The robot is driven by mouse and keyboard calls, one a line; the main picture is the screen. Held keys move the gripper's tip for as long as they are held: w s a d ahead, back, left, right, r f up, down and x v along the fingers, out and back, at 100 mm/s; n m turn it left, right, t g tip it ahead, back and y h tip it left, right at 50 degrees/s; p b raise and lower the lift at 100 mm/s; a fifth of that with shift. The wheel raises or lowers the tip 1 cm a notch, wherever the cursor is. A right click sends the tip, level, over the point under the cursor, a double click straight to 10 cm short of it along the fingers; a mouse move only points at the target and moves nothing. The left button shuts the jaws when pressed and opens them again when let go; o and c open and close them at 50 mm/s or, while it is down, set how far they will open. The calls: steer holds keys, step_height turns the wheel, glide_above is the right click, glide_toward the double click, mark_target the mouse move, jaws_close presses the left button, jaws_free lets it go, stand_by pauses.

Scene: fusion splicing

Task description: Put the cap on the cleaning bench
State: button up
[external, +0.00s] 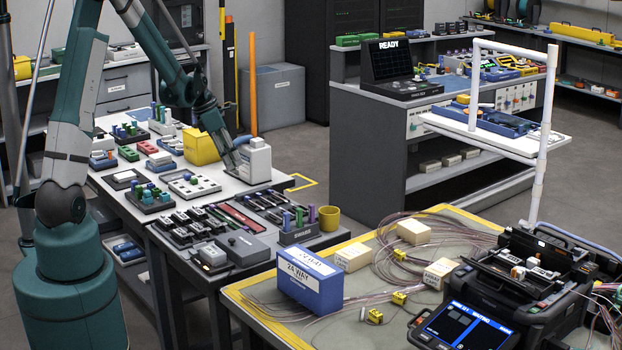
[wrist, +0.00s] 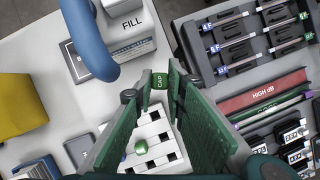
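A small green cap marked CAP (wrist: 160,81) sits snugly between the two fingertips of my gripper (wrist: 161,76), which looks shut on it. In the external view my gripper (external: 234,166) points down over the right part of the white bench top (external: 120,197), beside the white bottle (external: 256,163). The cap cannot be made out there. In the wrist view the bottle, marked FILL (wrist: 128,35), with its blue handle or tube, stands just beyond and left of the fingertips. I cannot tell whether the cap touches anything below it.
A white slotted block (wrist: 158,128) with a green knob lies below the fingers. A yellow bin (external: 201,146) stands left of my gripper. Dark trays (wrist: 235,45) and a red HIGH dB strip (wrist: 262,91) lie to the right. Some bare bench top shows around the bottle.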

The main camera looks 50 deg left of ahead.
steer(key=shift+f+b, duration=0.3)
steer(key=shift+f, duration=1.4)
steer(key=shift+f+b, duration=0.4)
steer(key=shift+f, duration=1.45)
steer(key=shift+f, duration=0.2)
steer(key=o, duration=0.7)
steer(key=shift+c, duration=0.2)
steer(key=shift+r, duration=0.15)
steer(key=p+v, duration=0.2)
steer(key=v, duration=1)
